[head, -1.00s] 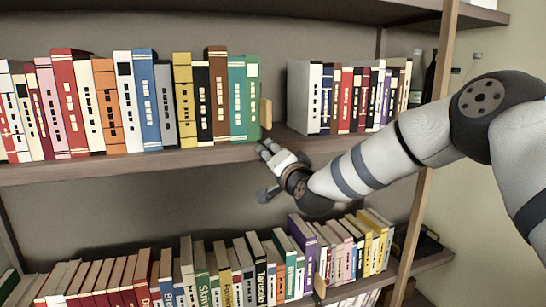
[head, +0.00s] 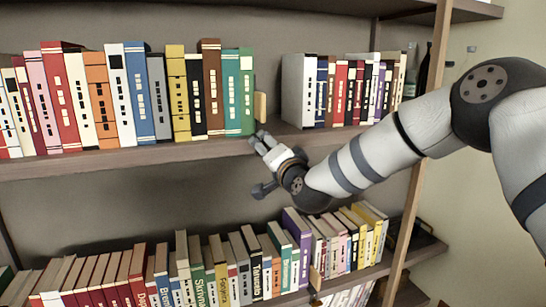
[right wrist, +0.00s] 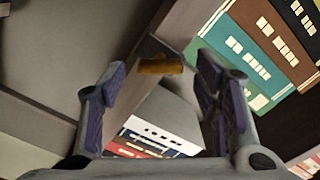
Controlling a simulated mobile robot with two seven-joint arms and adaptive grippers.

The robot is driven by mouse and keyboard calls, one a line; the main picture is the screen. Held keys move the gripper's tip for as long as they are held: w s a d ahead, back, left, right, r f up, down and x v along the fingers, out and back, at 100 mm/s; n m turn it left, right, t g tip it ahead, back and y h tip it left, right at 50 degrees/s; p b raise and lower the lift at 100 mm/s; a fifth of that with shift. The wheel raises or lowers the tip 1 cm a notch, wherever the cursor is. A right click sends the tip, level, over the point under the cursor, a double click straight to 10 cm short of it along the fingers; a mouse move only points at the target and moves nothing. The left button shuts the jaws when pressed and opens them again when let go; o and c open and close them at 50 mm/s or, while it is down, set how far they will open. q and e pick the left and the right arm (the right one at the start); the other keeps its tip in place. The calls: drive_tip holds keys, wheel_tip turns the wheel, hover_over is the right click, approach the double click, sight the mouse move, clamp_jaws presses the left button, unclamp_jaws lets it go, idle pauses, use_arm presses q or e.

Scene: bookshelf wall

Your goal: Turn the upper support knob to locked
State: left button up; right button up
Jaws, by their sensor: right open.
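In the right wrist view an orange-brown knob (right wrist: 160,67) sits on a dark bracket at the shelf, ahead of and between my open fingers. Its lock position cannot be read. In the head view a tan upright piece (head: 260,106) stands at the right end of the upper book row, beside a green book; I cannot tell if it is the knob itself. My right gripper (head: 259,164) is at the upper shelf's front edge, just below that piece. It also shows in the right wrist view (right wrist: 160,88), open and empty, apart from the knob. My left gripper is not in view.
The upper shelf (head: 150,157) holds a long book row and, past a gap, a shorter row (head: 345,93) at right. A lower shelf of books (head: 200,270) lies beneath my right arm. A wooden post (head: 412,205) stands at right, behind my arm.

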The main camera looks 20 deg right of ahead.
drive_tip(key=s, duration=1.1)
drive_tip(key=shift+d, duration=0.15)
drive_tip(key=s+a+f+n+g, duration=0.15)
drive_tip(key=s+f+g, duration=0.35)
drive_tip(key=f, duration=0.6)
drive_tip(key=s+f+n+g+y, duration=0.1)
drive_tip(key=s+f+n+g, duration=0.15)
drive_tip(key=s+f, duration=0.65)
drive_tip(key=s+f+n+g, duration=0.2)
drive_tip(key=s+f+g, duration=0.15)
drive_tip(key=f, duration=0.85)
drive_tip(key=s+d+f+n+g, duration=0.1)
drive_tip(key=s+f+g, duration=0.2)
drive_tip(key=s, duration=0.7)
drive_tip(key=s+d+f+n+g+h, duration=0.1)
drive_tip(key=s+f+g, duration=0.2)
drive_tip(key=s, duration=0.6)
drive_tip(key=s+d+f+n+g, duration=0.2)
drive_tip(key=s+f, duration=0.1)
drive_tip(key=s, duration=0.7)
drive_tip(key=shift+s+f+g+h, duration=0.3)
drive_tip(key=shift+s+f+g, duration=0.05)
drive_tip(key=shift+f+g, duration=0.05)
